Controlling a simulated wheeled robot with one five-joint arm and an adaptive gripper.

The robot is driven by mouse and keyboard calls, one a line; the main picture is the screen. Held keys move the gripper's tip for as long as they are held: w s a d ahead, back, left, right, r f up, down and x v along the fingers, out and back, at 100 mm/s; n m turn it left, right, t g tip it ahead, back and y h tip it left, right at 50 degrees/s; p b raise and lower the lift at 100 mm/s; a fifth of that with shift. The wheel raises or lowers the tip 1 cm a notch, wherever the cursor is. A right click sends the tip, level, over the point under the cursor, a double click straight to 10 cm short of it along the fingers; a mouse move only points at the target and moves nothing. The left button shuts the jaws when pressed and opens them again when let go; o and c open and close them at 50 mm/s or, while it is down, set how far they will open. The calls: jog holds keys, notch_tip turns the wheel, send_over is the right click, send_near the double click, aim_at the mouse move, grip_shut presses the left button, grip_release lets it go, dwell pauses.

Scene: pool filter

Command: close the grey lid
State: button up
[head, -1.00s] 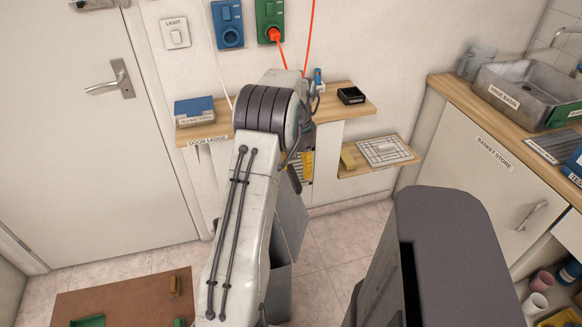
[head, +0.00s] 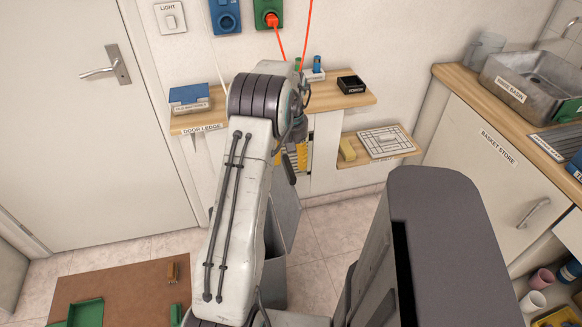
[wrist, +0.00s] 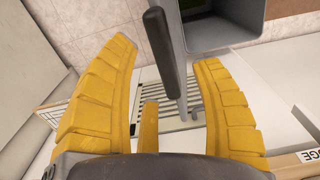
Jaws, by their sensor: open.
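The grey lid (head: 285,212) appears to stand raised as an upright panel on a grey box (head: 274,262), partly hidden behind my arm. In the wrist view the lid (wrist: 184,75) is seen nearly edge-on, with a dark bar handle (wrist: 163,50) along it. The box's open mouth (wrist: 220,38) lies to the right of it. My gripper (wrist: 165,58) is open, its yellow fingers on either side of the handle's line of sight. I cannot tell how deep the handle sits between them. In the head view my gripper is mostly hidden behind my forearm.
The door ledge (head: 202,128) carries a blue box (head: 190,97) and a black tray (head: 351,84). A lower shelf (head: 405,149) holds a yellow block (head: 347,149). A slatted grille (wrist: 155,110) lies beyond the lid. A brown mat (head: 125,285) covers floor at the left.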

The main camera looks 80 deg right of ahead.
aim_at(291, 166)
jog(key=shift+f, duration=1.85)
jog(key=shift+o, duration=0.3)
grip_shut()
